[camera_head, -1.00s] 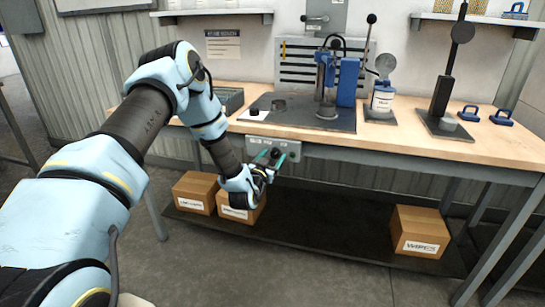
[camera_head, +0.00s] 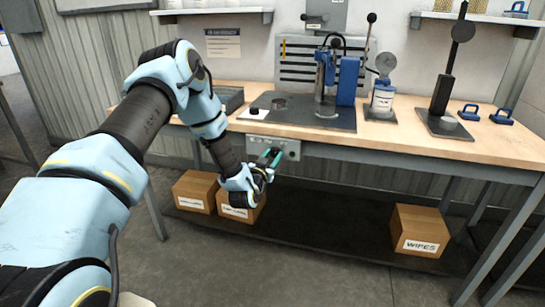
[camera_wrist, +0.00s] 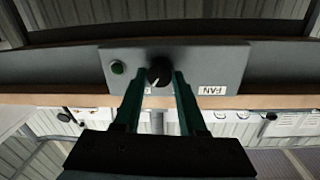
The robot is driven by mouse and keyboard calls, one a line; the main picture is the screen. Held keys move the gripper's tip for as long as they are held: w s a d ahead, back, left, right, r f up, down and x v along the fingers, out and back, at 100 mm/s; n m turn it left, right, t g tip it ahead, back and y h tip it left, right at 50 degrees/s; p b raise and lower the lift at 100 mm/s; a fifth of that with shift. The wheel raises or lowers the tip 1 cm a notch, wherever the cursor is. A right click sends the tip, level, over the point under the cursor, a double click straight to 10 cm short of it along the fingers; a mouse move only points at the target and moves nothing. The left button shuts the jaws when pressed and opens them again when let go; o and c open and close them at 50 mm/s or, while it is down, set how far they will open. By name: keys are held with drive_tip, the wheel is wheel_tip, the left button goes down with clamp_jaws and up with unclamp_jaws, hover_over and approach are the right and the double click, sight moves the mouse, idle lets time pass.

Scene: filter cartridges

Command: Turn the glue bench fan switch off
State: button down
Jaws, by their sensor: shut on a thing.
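The fan switch is a black round knob (camera_wrist: 160,71) on a grey panel (camera_wrist: 226,62) under the bench's front edge. In the wrist view the panel is upside down, with a "FAN" label (camera_wrist: 212,90) beside the knob. A pale pointer line on the knob points toward the lower left of that view. My gripper (camera_wrist: 158,80) is shut on the knob, one finger on each side. In the head view my gripper (camera_head: 272,156) reaches the panel (camera_head: 291,148), and its fingers mostly hide the knob.
The wooden bench top (camera_head: 400,137) is just above, holding a blue press (camera_head: 347,82) on a dark plate. Cardboard boxes (camera_head: 419,231) stand on the lower shelf (camera_head: 320,225).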

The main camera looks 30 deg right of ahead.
drive_tip(key=shift+f+b, duration=0.1)
drive_tip(key=shift+b, duration=0.2)
drive_tip(key=n+b, duration=0.3)
drive_tip(key=shift+f+n, duration=0.15)
drive_tip(key=shift+n, duration=0.25)
drive_tip(key=n+b, duration=0.3)
drive_tip(key=shift+a+n+t, duration=0.1)
drive_tip(key=shift+n+t, duration=0.3)
drive_tip(key=n+b, duration=0.2)
drive_tip(key=n, duration=0.1)
drive_tip(key=shift+n, duration=0.3)
drive_tip(key=shift+n+t+b, duration=0.3)
drive_tip(key=shift+n+b, duration=0.4)
drive_tip(key=shift+n, duration=0.9)
drive_tip(key=shift+c, duration=2.4)
unclamp_jaws()
